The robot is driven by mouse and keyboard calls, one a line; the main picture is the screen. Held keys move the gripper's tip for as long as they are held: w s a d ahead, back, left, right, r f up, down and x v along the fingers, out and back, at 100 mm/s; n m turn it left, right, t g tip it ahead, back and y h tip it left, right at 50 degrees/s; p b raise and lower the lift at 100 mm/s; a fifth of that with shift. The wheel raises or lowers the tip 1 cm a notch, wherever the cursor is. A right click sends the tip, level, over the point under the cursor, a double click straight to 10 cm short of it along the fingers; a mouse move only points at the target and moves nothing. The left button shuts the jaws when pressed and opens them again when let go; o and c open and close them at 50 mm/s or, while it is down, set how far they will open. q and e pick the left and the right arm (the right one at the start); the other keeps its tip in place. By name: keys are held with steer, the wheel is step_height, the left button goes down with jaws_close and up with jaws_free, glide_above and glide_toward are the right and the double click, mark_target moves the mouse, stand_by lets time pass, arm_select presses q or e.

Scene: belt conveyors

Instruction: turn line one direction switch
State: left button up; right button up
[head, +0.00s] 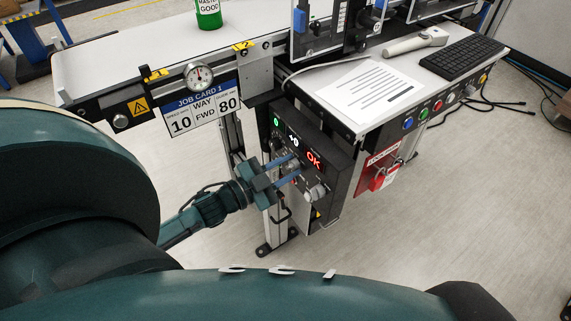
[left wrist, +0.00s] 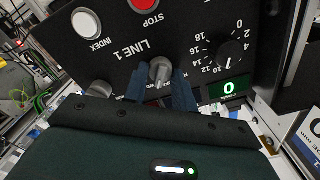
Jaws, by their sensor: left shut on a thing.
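The dark line one control box (head: 328,153) hangs below the conveyor, with small displays reading a green 0, +0 and a red OK. My left gripper (head: 286,169) reaches its face from the left. In the left wrist view, the panel reads LINE 1, and a grey switch knob (left wrist: 160,69) stands between my left fingertips (left wrist: 162,86), which are shut on it. The knob's position label is hidden by the fingers. Another grey knob (left wrist: 99,88) is partly hidden at the left. My right gripper is out of view.
A numbered dial (left wrist: 232,50), green 0 display (left wrist: 229,88), white INDEX button (left wrist: 87,22) and red STOP button (left wrist: 146,3) surround the knob. A red lockout tag (head: 380,172) hangs right of the box.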

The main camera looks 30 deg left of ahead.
arm_select(q)
steer(key=shift+m, duration=1)
steer(key=o, duration=1)
steer(key=v, duration=1.3)
steer(key=shift+s, duration=0.15)
